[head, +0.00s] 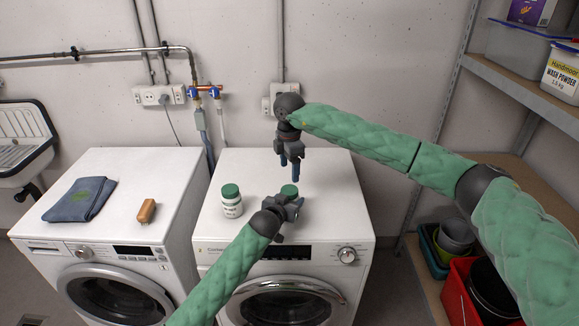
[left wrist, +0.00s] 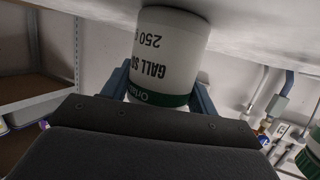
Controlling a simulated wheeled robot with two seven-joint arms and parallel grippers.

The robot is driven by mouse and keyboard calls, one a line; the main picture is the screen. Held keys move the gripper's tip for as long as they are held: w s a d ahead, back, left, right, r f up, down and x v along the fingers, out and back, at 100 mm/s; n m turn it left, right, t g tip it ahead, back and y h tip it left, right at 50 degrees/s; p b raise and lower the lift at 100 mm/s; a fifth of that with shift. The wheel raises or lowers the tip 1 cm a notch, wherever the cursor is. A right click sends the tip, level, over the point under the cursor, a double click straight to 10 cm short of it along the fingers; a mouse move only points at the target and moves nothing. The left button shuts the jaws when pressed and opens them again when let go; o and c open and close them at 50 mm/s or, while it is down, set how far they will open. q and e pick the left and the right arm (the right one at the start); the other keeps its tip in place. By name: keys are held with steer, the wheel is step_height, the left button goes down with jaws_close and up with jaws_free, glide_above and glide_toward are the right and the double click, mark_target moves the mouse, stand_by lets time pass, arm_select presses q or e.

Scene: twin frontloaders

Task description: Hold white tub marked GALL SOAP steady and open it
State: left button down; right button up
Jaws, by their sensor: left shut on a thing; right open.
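The white tub marked GALL SOAP (left wrist: 168,45) shows upside down in the left wrist view, with a green band near its lid end. In the head view only its green lid (head: 289,190) shows clearly, on the right-hand machine; my left gripper hides most of its body. My left gripper (head: 290,203) is shut on the tub, with a blue finger on each side in the left wrist view (left wrist: 160,88). My right gripper (head: 290,169) is open and empty, pointing down above and just behind the lid, apart from it.
A second white tub with a green lid (head: 231,203) stands left of the held one on the same machine top (head: 335,195). The left-hand machine carries a folded blue cloth (head: 80,199) and a wooden-backed brush (head: 147,211). Shelves (head: 520,75) stand at right.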

mark_target(289, 189)
steer(key=shift+f, duration=4.05)
steer(key=c, duration=1)
steer(key=n, duration=0.4)
steer(key=shift+n, duration=0.4)
steer(key=n, duration=0.5)
steer(key=shift+r+n, duration=0.1)
steer(key=shift+n, duration=0.2)
steer(key=n, duration=0.9)
steer(key=o, duration=1.1)
steer(key=shift+c, duration=0.2)
